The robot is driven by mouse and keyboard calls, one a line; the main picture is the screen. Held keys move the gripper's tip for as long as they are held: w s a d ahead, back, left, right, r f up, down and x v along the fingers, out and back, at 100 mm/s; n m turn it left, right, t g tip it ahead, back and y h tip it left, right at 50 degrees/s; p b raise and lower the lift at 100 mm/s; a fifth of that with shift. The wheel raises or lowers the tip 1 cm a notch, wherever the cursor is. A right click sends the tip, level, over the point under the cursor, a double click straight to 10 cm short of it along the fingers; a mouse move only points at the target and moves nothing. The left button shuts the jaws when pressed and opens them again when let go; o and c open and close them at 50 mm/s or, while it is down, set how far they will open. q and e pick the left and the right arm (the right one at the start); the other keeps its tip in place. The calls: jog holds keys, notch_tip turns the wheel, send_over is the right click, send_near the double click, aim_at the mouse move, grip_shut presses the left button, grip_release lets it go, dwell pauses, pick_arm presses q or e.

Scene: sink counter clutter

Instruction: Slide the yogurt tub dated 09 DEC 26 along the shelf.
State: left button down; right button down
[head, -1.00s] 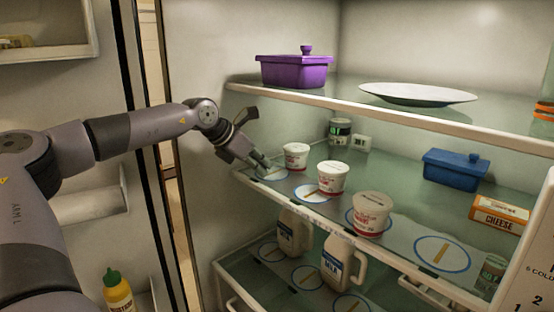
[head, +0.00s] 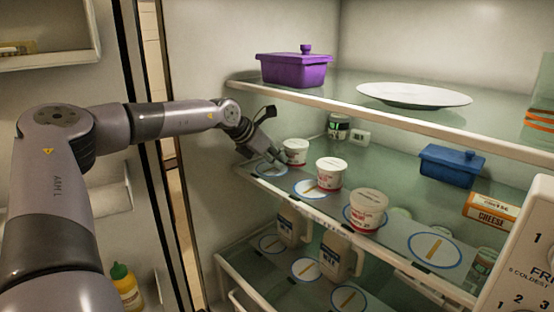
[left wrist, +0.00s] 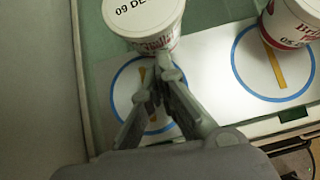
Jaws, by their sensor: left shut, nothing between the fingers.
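The yogurt tub whose lid starts "09 DE" (left wrist: 143,12) is at the top of the left wrist view; the rest of its date is cut off. It appears to be the leftmost white tub (head: 295,147) on the middle shelf in the head view. It stands at the back edge of a blue ring mark (head: 270,170). My left gripper (left wrist: 160,76) is shut and empty, its fingertips over the ring and close against the tub's front side. Whether they touch it I cannot tell. It also shows in the head view (head: 281,158). My right gripper is out of view.
A middle tub (head: 332,172) and a nearer tub (head: 368,212) stand in the same row. Behind are a dark jar (head: 338,127) and a small white device (head: 360,138). A blue box (head: 450,165) and a cheese box (head: 490,210) stand right. The shelf above (head: 400,120) overhangs.

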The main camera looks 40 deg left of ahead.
aim_at(286, 147)
pick_arm(q)
jog(key=shift+w+f+b, duration=0.2)
jog(key=shift+w+b, duration=0.15)
jog(key=shift+b, duration=0.1)
jog(key=w+b, duration=0.1)
jog(key=w, duration=0.1)
jog(key=w+d+b, duration=0.1)
jog(key=w, duration=0.2)
jog(key=shift+w+r, duration=0.1)
jog(key=shift+a+r, duration=0.1)
jog(key=shift+s, duration=0.2)
jog(key=shift+r, duration=0.15)
jog(key=shift+s+r, duration=0.2)
jog(key=v, duration=0.2)
jog(key=shift+s+a+r, duration=0.1)
jog(key=shift+s+r, duration=0.05)
jog(key=shift+r, duration=0.05)
jog(key=s, duration=0.3)
jog(key=s+a, duration=0.1)
jog(key=s, duration=0.6)
jog(key=shift+a, duration=0.3)
jog(key=shift+s+a+f, duration=0.1)
jog(key=shift+s+f, duration=0.1)
jog(key=shift+s, duration=0.7)
